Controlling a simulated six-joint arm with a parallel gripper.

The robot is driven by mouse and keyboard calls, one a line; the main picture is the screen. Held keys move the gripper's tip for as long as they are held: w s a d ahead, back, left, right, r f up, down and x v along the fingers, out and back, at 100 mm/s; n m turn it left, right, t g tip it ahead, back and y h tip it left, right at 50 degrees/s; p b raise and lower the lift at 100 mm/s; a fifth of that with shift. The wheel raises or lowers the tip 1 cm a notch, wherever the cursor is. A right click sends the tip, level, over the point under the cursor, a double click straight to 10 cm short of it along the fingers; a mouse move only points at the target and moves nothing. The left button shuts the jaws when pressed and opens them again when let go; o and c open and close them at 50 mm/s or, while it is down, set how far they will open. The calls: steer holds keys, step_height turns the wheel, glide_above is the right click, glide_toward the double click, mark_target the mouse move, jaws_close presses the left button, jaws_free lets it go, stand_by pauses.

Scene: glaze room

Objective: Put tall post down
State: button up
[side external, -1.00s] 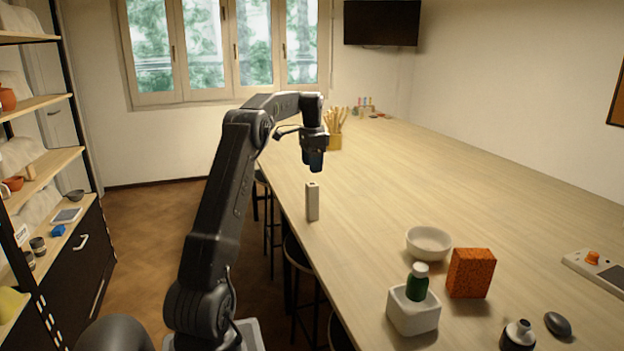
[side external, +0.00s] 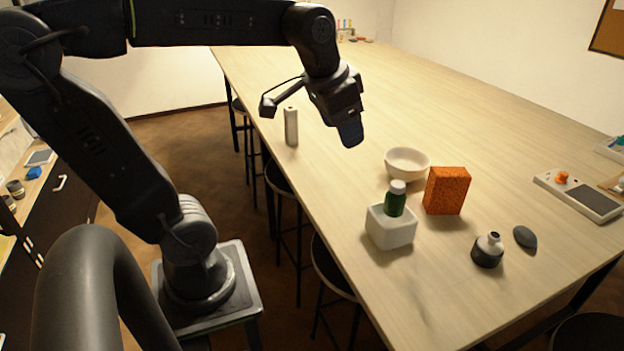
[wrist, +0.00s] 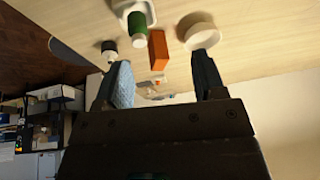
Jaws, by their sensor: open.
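The tall post (side external: 291,126), a slim pale grey upright block, stands on the table near its left edge in the side view. My gripper (side external: 351,132) is in the air to the right of the post, apart from it and closer to the white bowl. In the wrist view my gripper (wrist: 163,82) has its two fingers spread with nothing held between them. I cannot make out the post in the wrist view.
A white bowl (side external: 407,163), an orange block (side external: 446,191), a white pot (side external: 391,228) with a green bottle (side external: 395,201), a dark bottle (side external: 488,250) and a grey stone (side external: 525,237) stand right of my gripper. The table's middle is clear.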

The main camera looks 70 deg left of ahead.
steer(key=s+d+f+t+h, duration=0.1)
steer(key=s+d+f, duration=0.4)
steer(key=s, duration=0.3)
steer(key=shift+d+f, duration=0.25)
steer(key=shift+d, duration=0.5)
